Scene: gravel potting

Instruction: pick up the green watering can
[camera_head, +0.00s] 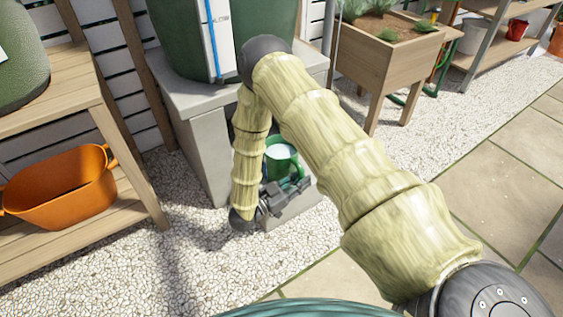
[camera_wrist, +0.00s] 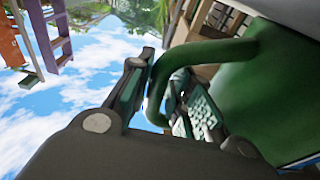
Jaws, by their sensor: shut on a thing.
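The green watering can (camera_head: 283,164) stands upright at the front of the concrete stand, partly hidden behind my arm and gripper. Its top is open and pale inside. My gripper (camera_head: 290,190) is at the can's near side, shut on its handle. In the wrist view my gripper (camera_wrist: 160,88) has its two fingers on either side of the curved green handle (camera_wrist: 180,60), and the can's body (camera_wrist: 275,95) fills the right. I cannot tell whether the can's base touches the low grey block below it. The spout is hidden.
A green barrel (camera_head: 180,45) stands on the concrete stand (camera_head: 207,150) behind the can. A wooden shelf with an orange tub (camera_head: 60,190) is at left. A wooden planter (camera_head: 390,60) is at the back right. Gravel and paving at the front are clear.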

